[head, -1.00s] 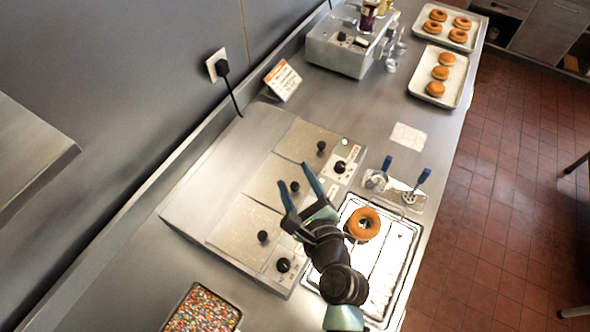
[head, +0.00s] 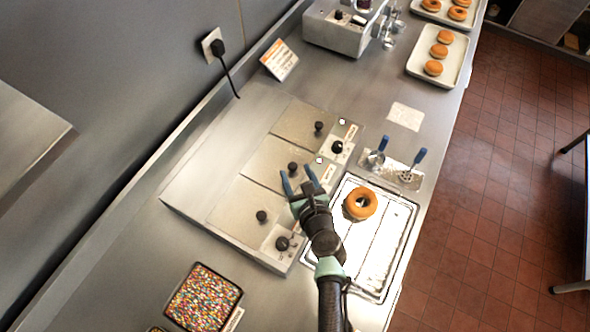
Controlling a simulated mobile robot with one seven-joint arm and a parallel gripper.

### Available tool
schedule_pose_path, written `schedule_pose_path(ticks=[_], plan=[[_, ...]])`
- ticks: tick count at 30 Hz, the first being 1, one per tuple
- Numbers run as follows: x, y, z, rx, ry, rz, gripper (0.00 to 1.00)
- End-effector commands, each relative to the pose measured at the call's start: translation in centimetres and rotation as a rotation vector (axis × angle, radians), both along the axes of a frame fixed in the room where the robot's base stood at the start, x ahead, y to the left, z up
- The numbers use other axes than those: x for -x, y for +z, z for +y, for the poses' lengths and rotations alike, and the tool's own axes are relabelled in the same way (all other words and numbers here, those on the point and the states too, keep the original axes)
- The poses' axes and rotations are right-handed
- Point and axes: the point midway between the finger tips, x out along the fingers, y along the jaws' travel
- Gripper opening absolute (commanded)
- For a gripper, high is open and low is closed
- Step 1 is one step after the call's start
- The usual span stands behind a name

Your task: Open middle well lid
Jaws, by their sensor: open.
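The glaze station (head: 190,187) has three flat lids in a row, each with a black knob, and all lie closed. The middle well lid (head: 268,165) has its black knob (head: 293,168) near its right edge. The far lid (head: 300,122) and the near lid (head: 237,212) lie on either side of it. My gripper (head: 297,180) is open and empty, its two blue fingers pointing toward the middle lid's knob. In this view the fingertips appear just below the knob; I cannot tell how high above the lid they are. My gripper hides the middle well's control panel in part.
A wire-rack tray (head: 395,240) with a donut (head: 360,203) lies right of the station. Blue-handled ladles (head: 416,160) rest on a small plate behind it. A sprinkle tray (head: 203,297) is at the front left. A sign (head: 279,60) stands behind the station.

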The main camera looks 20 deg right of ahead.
Motion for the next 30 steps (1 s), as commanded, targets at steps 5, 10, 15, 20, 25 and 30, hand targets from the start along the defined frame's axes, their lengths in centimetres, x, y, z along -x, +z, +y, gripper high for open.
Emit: schedule_pose_path(ticks=[5,10,15,20,25,30], plan=[[-1.5,-0.7,-0.2,0.002,0.001,-0.001,0.62],[-1.9,-0.8,-0.2,0.001,0.002,0.001,0.62],[-1.9,-0.8,-0.2,0.001,0.002,0.0,0.62],[-1.8,-0.8,-0.2,0.001,0.002,0.0,0.37],[-1.8,-0.8,-0.2,0.002,0.001,0.0,0.06],[-1.8,-0.8,-0.2,0.002,0.001,0.0,0.0]])
